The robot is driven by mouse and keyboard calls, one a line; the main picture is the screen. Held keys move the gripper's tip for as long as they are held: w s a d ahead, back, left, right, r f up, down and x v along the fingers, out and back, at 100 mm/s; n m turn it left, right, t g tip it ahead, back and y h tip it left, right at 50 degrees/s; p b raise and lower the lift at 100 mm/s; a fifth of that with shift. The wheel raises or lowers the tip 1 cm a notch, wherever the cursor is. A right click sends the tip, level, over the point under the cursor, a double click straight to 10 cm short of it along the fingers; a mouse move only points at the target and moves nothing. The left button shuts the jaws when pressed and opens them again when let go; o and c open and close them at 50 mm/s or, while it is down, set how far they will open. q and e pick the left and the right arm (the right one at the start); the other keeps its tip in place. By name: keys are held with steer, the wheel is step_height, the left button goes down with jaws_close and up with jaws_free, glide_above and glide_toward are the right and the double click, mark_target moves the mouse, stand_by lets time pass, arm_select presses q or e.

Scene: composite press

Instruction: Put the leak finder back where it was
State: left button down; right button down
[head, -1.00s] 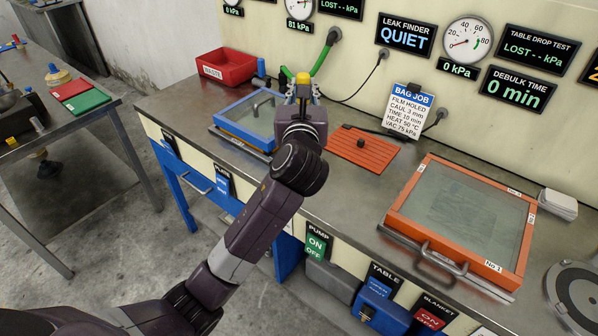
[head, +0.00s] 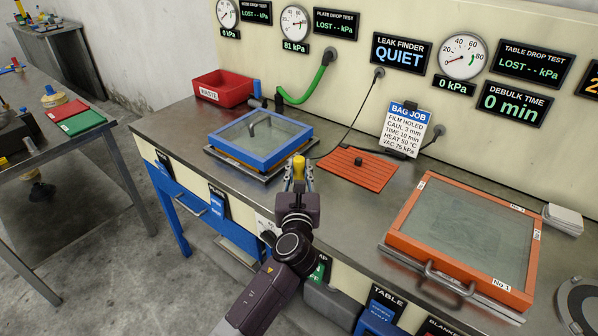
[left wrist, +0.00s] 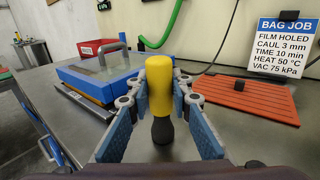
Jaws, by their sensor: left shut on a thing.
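The leak finder, a tool with a yellow top (head: 299,165) and a black lower part, is in my left gripper (head: 298,180). In the left wrist view it stands upright, its yellow top (left wrist: 155,55) above the black part (left wrist: 163,130). The blue fingers of my left gripper (left wrist: 160,90) close on it from both sides. The gripper is over the bench near its front edge, between the blue-framed plate (head: 262,162) and the orange mat (head: 345,178). A thin black cable from the wall drops behind the tool. My right gripper is out of view.
An orange-framed glass table (head: 415,215) stands to the right, with a bag job card (head: 405,130) behind the mat. A red waste bin (head: 222,86) and green hose (head: 318,82) are at the back. Bare bench (head: 180,135) shows left of the blue frame.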

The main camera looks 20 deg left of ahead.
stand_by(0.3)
arm_select(q)
steer(key=c, duration=1.7)
jaws_free()
steer(key=shift+f, duration=0.1)
steer(key=shift+c, duration=0.2)
steer(key=shift+s, duration=0.1)
steer(key=v, duration=1.2)
steer(key=shift+r, duration=0.25)
